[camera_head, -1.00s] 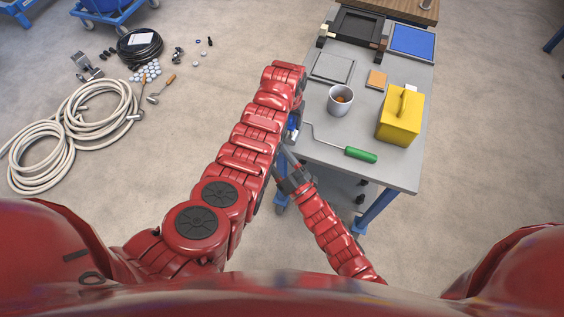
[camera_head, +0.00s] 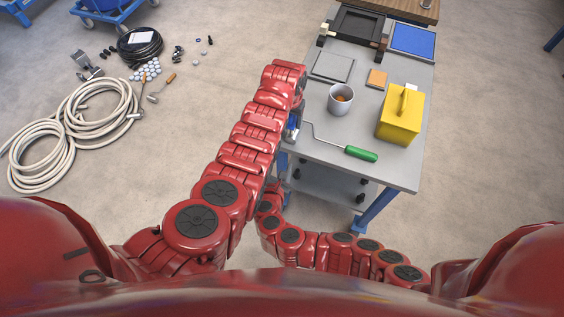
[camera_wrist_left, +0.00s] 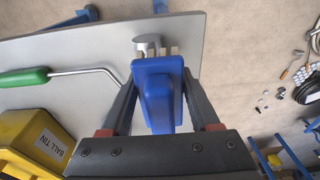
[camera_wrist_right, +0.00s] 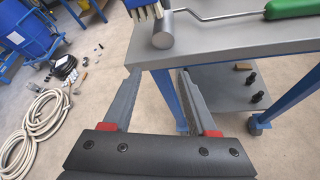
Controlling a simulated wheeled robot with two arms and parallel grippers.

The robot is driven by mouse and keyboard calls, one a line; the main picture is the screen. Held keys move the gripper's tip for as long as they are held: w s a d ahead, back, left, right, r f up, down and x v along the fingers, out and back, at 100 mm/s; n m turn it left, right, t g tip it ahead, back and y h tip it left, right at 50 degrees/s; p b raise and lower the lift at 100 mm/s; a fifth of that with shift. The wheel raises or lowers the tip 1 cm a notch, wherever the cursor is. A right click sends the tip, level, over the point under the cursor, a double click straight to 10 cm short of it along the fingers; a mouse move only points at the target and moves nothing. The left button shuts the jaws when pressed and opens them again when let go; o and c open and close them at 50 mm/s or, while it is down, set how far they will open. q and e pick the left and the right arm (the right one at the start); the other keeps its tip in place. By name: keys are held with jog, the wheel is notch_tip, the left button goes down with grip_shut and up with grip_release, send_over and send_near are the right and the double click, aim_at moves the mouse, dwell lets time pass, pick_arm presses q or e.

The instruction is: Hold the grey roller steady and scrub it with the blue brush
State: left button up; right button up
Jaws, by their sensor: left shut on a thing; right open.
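The grey roller (camera_wrist_right: 163,31) lies at the table's edge. A bent metal rod joins it to a green handle (camera_head: 361,154) lying on the table. My left gripper (camera_wrist_left: 158,82) is shut on the blue brush (camera_wrist_left: 157,97). The brush's pale bristles (camera_wrist_right: 146,12) are right beside the roller; I cannot tell whether they touch. In the head view my left arm hides the roller, and only a bit of the brush (camera_head: 293,124) shows. My right gripper (camera_wrist_right: 155,74) is open and empty, below and short of the roller and table edge.
On the grey table (camera_head: 318,149) stand a white cup (camera_head: 340,106), a yellow ball tin (camera_head: 399,120), an orange block (camera_head: 377,78) and a grey plate (camera_head: 332,67). A lower shelf (camera_wrist_right: 231,88) lies under the tabletop. Coiled hose (camera_head: 62,140) lies on the floor at left.

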aim_at(291, 140)
jog(key=shift+t+h, duration=0.3)
jog(key=shift+h, duration=0.2)
jog(key=x, duration=0.3)
jog(key=r+x, duration=0.1)
jog(key=x, duration=0.5)
jog(key=shift+w+d+r, duration=0.2)
jog(key=shift+d+r, duration=0.15)
jog(key=shift+w, duration=0.35)
jog(key=shift+x, duration=0.9)
jog(key=shift+f, duration=0.15)
grip_shut()
